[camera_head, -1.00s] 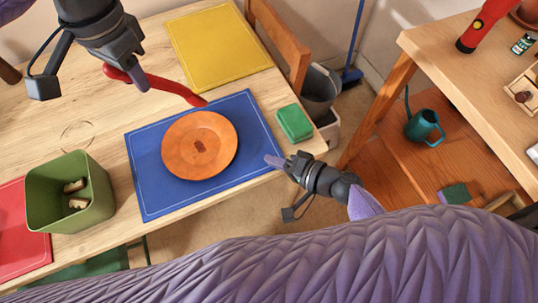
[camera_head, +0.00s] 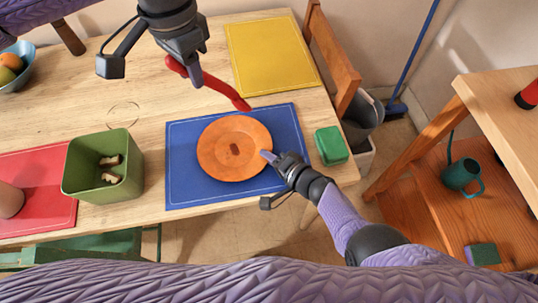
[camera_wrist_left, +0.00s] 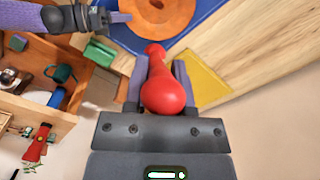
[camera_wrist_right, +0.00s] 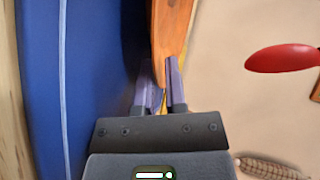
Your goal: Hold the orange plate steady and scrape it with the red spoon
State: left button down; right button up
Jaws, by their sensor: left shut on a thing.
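The orange plate (camera_head: 220,165) lies on the blue mat (camera_head: 185,190), with a small dark brown patch (camera_head: 235,149) at its middle. My left gripper (camera_head: 192,72) is shut on the red spoon (camera_head: 222,87), above the table beyond the plate. One spoon end points toward the plate's far rim; the other, rounded end (camera_wrist_left: 165,92) shows large in the left wrist view. My right gripper (camera_head: 274,160) is at the plate's right rim. In the right wrist view, the plate's edge (camera_wrist_right: 172,30) reaches between its fingers; whether they press on it is unclear.
A green bin (camera_head: 100,195) with beige pieces stands left of the mat. A green sponge-like block (camera_head: 331,146) sits at the table's right edge. A yellow mat (camera_head: 270,55) lies behind, near a wooden chair (camera_head: 332,60). A red mat (camera_head: 35,175) is at far left.

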dwell(3.2)
pick_arm(q)
notch_tip(320, 180, down, 7)
jog(key=s+n+g+h, duration=0.3)
jog(key=n, duration=0.5)
jog(key=shift+a, duration=0.3)
jog(key=shift+w+f, duration=0.1)
jog(key=shift+f, duration=0.95)
jog(key=shift+w+a+f, duration=0.1)
jog(key=shift+w+a, duration=0.25)
jog(key=shift+a, duration=0.3)
jog(key=shift+w+a+f, duration=0.1)
jog(key=shift+w+a, duration=0.25)
jog(key=shift+a, duration=0.3)
jog(key=shift+w+a+f, duration=0.1)
jog(key=shift+w+a, duration=0.25)
jog(key=shift+a, duration=0.3)
